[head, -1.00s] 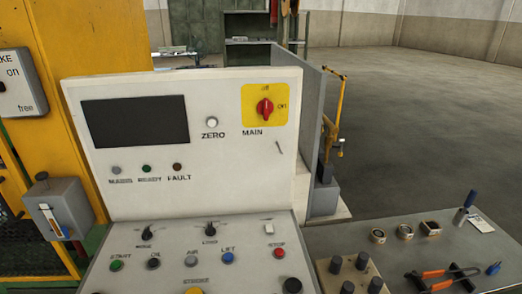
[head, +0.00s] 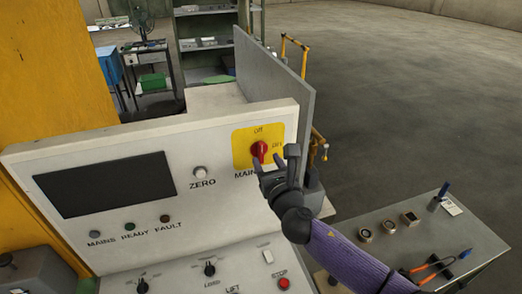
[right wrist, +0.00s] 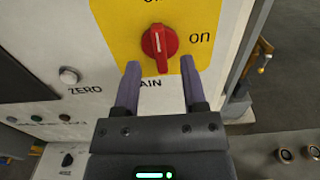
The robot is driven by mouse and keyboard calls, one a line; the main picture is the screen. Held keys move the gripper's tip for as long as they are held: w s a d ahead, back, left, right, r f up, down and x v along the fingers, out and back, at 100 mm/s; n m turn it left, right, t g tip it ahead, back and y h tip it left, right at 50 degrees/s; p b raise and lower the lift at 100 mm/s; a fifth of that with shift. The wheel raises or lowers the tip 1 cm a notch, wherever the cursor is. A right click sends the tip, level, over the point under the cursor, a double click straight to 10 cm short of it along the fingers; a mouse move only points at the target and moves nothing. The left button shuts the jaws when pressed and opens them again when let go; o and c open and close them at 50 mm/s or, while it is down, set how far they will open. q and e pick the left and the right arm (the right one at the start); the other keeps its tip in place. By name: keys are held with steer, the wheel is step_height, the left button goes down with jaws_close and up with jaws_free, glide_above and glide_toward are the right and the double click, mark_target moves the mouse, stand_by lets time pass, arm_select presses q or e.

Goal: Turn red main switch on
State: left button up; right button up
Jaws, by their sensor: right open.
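The red main switch (head: 259,150) is a rotary knob on a yellow plate (head: 241,138) at the upper right of the white console panel. Its label reads "Off" above and "on" to the right. In the right wrist view the red knob (right wrist: 159,45) stands upright, its white mark toward the top label. My right gripper (head: 273,162) is open and empty, close to the lower right of the knob in the head view. In the right wrist view its two fingertips (right wrist: 160,68) lie either side of the knob's lower end; contact cannot be told. My left gripper is not in view.
The panel has a dark screen (head: 107,184), a ZERO button (head: 200,172) and several lamps. A grey plate (head: 277,85) stands behind its right edge. A grey side table (head: 452,230) with small parts and tools is at the lower right. Open floor lies beyond.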

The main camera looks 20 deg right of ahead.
mark_target(262, 153)
steer(key=shift+w+a, duration=0.1)
steer(key=shift+w, duration=1.8)
steer(key=shift+c, duration=0.2)
jaws_close()
